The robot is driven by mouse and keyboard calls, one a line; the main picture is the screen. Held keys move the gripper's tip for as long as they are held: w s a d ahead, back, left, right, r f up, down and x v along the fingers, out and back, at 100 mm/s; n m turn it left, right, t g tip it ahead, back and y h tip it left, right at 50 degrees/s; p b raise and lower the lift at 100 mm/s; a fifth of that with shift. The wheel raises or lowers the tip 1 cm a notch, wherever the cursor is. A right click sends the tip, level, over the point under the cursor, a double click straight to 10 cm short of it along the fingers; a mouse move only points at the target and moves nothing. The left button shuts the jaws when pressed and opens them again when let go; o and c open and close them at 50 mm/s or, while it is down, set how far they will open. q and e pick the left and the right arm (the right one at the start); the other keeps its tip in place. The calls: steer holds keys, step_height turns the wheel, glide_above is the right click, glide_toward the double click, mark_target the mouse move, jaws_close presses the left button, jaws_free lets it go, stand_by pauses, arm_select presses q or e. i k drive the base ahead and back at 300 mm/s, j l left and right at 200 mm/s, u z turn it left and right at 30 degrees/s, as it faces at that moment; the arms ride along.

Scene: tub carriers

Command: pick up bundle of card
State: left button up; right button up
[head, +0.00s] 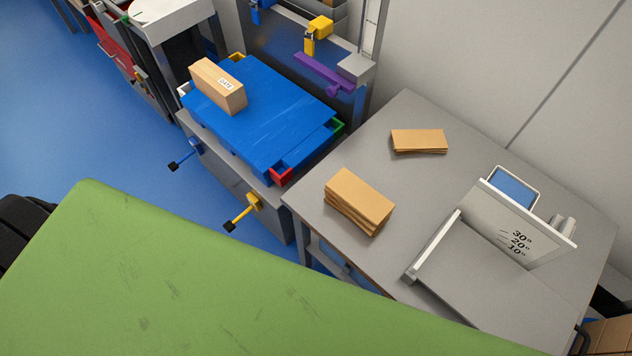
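A thick stack of tan card (358,203) lies near the left front edge of the grey table (310,190). Its layers show along the near side and sit slightly uneven. A thinner stack of tan card (419,141) lies farther back on the same table. Both stacks are apart from each other and nothing touches them from above. Neither of my grippers can be seen in the head view.
A large scuffed green surface (200,280) fills the foreground. A grey angled fixture marked 30, 20 and 10 (520,240) stands on the table's right. Bare tabletop surrounds both stacks.

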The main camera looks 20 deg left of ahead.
mark_target(352, 196)
steer(key=u, duration=0.25)
steer(key=k+j, duration=0.3)
steer(key=k, duration=0.15)
steer(key=k+j+u, duration=0.15)
steer(key=k+j, duration=0.15)
steer(key=k, duration=0.1)
